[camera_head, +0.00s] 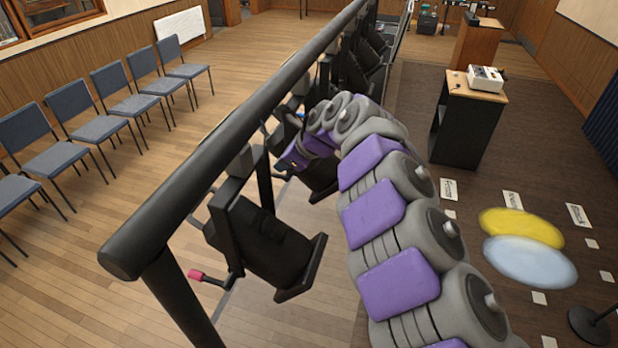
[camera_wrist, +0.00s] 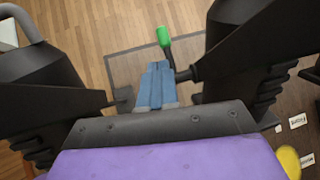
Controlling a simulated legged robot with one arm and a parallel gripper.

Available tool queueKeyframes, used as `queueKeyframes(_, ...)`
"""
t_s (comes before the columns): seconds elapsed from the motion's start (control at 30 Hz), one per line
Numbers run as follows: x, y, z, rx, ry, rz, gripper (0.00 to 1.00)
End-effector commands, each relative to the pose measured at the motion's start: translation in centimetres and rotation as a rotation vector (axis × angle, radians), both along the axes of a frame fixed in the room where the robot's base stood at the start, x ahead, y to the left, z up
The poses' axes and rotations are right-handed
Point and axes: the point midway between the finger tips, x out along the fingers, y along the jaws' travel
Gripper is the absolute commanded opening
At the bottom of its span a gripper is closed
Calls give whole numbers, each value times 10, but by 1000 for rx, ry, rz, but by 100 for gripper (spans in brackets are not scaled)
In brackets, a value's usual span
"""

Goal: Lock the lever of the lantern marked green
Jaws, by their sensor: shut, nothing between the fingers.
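A lever with a green grip (camera_wrist: 163,36) shows in the wrist view, just beyond my fingertips. Its dark arm runs to the lantern on the right (camera_wrist: 245,65). My gripper (camera_wrist: 156,68) has blue fingers that are shut together and hold nothing. The fingertips lie just below the green grip in the picture; I cannot tell whether they touch the lever. In the head view, my purple and grey arm reaches to the hanging row of lanterns, and the green grip is hidden there.
A thick black rail (camera_head: 225,150) carries the lanterns. The nearest lantern (camera_head: 265,235) has a lever with a red grip (camera_head: 195,275). Another black lantern (camera_wrist: 40,75) stands left of my fingers. Chairs (camera_head: 97,126) line the left wall. A cabinet (camera_head: 468,120) stands at right.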

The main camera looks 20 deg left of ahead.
Motion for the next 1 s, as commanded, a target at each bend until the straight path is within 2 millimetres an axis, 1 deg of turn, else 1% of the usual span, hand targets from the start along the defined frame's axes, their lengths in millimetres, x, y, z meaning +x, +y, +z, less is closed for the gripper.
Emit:
queueKeyframes(0.53,-11,-62,0,4,-2,-3,0)
queueKeyframes(0.7,-13,-71,1,4,-3,-2,0)
queueKeyframes(1.0,-13,-73,1,5,-4,0,0)
